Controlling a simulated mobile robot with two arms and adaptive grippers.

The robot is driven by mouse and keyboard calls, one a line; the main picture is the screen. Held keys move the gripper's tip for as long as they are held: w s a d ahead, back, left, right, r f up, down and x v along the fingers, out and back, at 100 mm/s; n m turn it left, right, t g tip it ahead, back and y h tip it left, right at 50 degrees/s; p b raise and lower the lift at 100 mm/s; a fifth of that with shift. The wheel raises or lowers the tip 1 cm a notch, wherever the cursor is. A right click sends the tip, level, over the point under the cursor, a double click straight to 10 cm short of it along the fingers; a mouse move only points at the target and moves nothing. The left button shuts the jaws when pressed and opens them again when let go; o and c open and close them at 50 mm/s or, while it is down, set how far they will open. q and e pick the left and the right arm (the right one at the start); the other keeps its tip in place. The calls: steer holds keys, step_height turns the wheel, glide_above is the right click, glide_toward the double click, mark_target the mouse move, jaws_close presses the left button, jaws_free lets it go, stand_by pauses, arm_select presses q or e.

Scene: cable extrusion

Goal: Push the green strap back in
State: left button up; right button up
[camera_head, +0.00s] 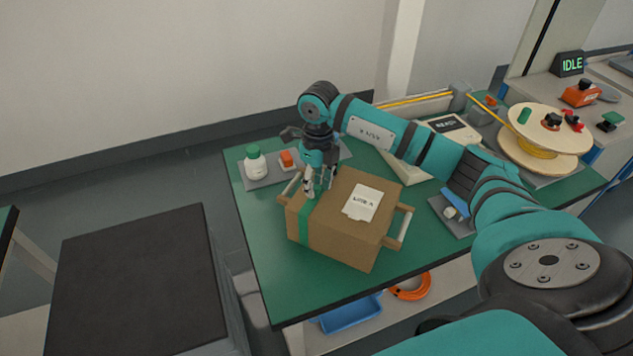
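The green strap (305,224) runs down the front face of a brown cardboard box (340,232), close to the box's left end. Its upper part on the box top is partly hidden by my gripper. The box sits on the green table top, with a white label on its lid and pale bar handles at both ends. My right gripper (318,192) points down over the left end of the lid, right by the strap. Its two fingers look apart; whether the tips touch the strap or lid is too small to tell. My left gripper is not in view.
A white bottle with a green cap (256,165) and an orange item (288,160) stand behind the box. A cable spool (537,135) stands at the right. The green table (262,277) is clear in front and left of the box.

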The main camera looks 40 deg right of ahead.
jaws_close()
steer(key=shift+d, duration=0.1)
steer(key=shift+w+d+b, duration=0.4)
steer(key=shift+d+b, duration=0.3)
steer(key=shift+d, duration=0.05)
steer(key=shift+w, duration=0.1)
steer(key=shift+o, duration=1.5)
jaws_free()
steer(key=shift+o, duration=0.2)
step_height(320, 180, up, 12)
steer(key=shift+d, duration=0.2)
